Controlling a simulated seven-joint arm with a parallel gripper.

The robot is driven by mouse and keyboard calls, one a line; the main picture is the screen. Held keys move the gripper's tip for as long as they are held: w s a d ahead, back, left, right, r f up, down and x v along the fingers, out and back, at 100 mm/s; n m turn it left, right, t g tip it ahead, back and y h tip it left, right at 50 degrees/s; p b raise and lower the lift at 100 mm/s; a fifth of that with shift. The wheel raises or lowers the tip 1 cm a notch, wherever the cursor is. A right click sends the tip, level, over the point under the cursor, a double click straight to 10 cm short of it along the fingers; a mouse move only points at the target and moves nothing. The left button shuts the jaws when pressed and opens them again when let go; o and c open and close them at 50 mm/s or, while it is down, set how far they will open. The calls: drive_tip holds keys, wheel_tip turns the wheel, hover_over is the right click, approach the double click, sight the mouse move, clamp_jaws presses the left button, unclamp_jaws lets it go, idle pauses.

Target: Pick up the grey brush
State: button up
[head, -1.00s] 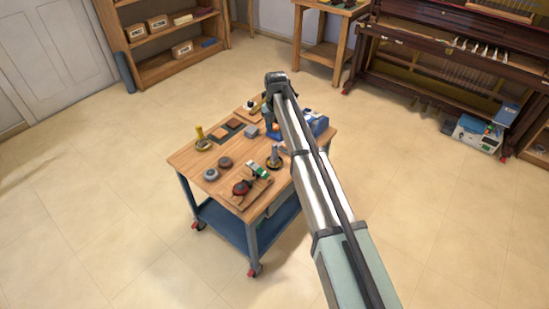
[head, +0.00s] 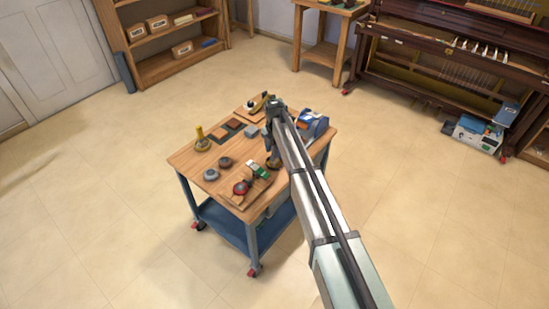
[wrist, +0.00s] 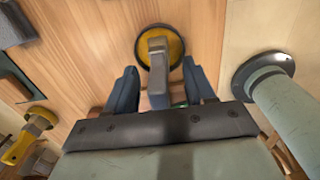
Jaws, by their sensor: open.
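The grey brush (wrist: 158,60) stands upright on a round base with a yellow-brown top and dark rim in the wrist view. My gripper (wrist: 160,85) is open, with one blue-grey finger on each side of the grey handle. I cannot tell whether either finger touches it.
Bare wood lies left of the grey brush.

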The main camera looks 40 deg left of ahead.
wheel_tip(320, 180, down, 3)
drive_tip(key=shift+r, duration=0.2)
clamp_jaws()
idle(0.4)
